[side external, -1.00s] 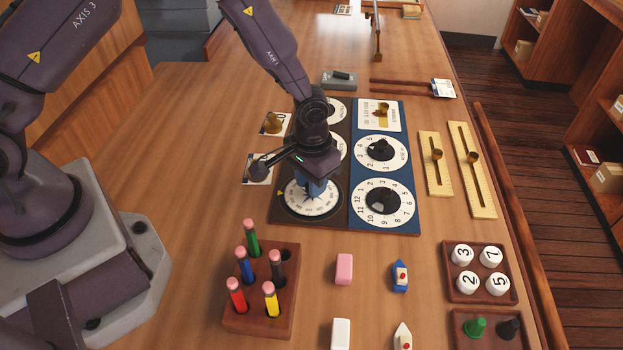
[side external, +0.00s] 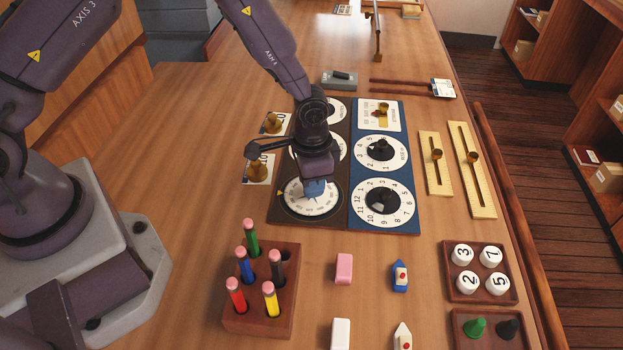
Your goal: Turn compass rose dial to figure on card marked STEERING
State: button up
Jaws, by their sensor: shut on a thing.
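The compass rose dial (side external: 311,204) appears to be the white round dial at the near end of the dark panel (side external: 283,222), with a small yellow mark at its left edge. My gripper (side external: 314,187) points down over this dial and is shut on its knob, which the fingers hide. The figures on the dial are too small to read. Two cards with brass pieces on them stand left of the panel: an upper card (side external: 283,117) and a lower card (side external: 249,180). Their print is partly covered and I cannot tell which is marked STEERING.
A blue panel (side external: 411,222) with two numbered dials adjoins on the right. Two brass-knobbed sliders (side external: 436,178) lie beyond it. A pencil block (side external: 261,318) stands in front, near the gripper. Erasers and small toy boats lie front centre, with bare wood between.

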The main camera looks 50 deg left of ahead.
aim_at(292, 198)
dwell(0.5)
jog(key=o, duration=0.9)
jog(key=shift+o, duration=0.2)
notch_tip(292, 198, up, 13)
jog(key=s+a+r+n+t, duration=0.2)
jog(key=s+a+r, duration=0.2)
jog(key=s+r, duration=0.5)
jog(key=s+a+r+n+t, duration=0.3)
jog(key=s+a+r, duration=0.1)
jog(key=s+r, duration=0.6)
jog(key=shift+s+r+t, duration=0.25)
jog(key=shift+s+t, duration=0.05)
jog(key=shift+s, duration=0.05)
